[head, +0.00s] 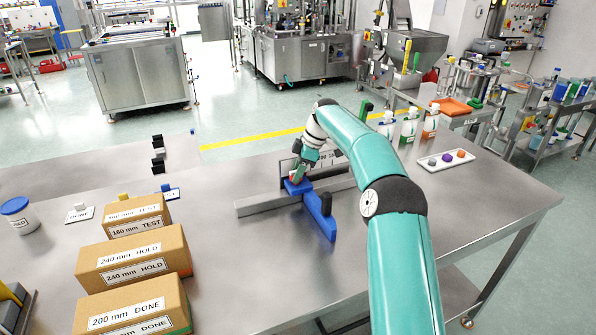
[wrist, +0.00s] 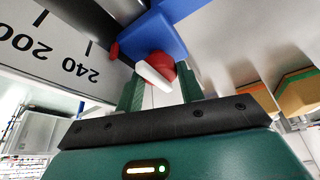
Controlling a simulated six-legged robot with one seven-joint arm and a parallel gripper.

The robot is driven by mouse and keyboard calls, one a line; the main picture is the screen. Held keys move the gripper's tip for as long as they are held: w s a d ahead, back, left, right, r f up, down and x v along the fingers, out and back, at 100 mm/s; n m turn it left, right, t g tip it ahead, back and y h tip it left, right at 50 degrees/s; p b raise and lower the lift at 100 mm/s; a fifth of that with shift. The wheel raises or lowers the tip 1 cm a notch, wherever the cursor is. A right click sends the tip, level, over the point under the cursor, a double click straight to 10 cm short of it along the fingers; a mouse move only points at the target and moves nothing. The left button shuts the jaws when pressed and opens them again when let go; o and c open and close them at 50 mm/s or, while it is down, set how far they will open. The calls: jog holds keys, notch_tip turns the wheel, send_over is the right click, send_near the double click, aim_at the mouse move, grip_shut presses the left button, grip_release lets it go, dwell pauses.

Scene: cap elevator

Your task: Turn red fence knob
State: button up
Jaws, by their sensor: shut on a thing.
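The red fence knob (wrist: 161,66) is in the wrist view, on the underside of a blue fence block (wrist: 155,32) as pictured, with a white pointer across its face. My gripper (wrist: 160,92) has its two green fingers on either side of the knob, shut on it. In the head view my gripper (head: 299,173) reaches down to the blue fence (head: 318,212) on a grey rail (head: 262,203). The knob is mostly hidden there by the fingers. A scale marked 200 and 240 (wrist: 45,45) runs beside the block in the wrist view.
Labelled cardboard boxes (head: 133,262) stand at the left front of the steel table. A white tray (head: 446,160) with coloured caps lies to the right, and several bottles (head: 409,126) stand behind my arm. The table front between boxes and arm is clear.

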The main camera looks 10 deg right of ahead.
jog(key=o, duration=1)
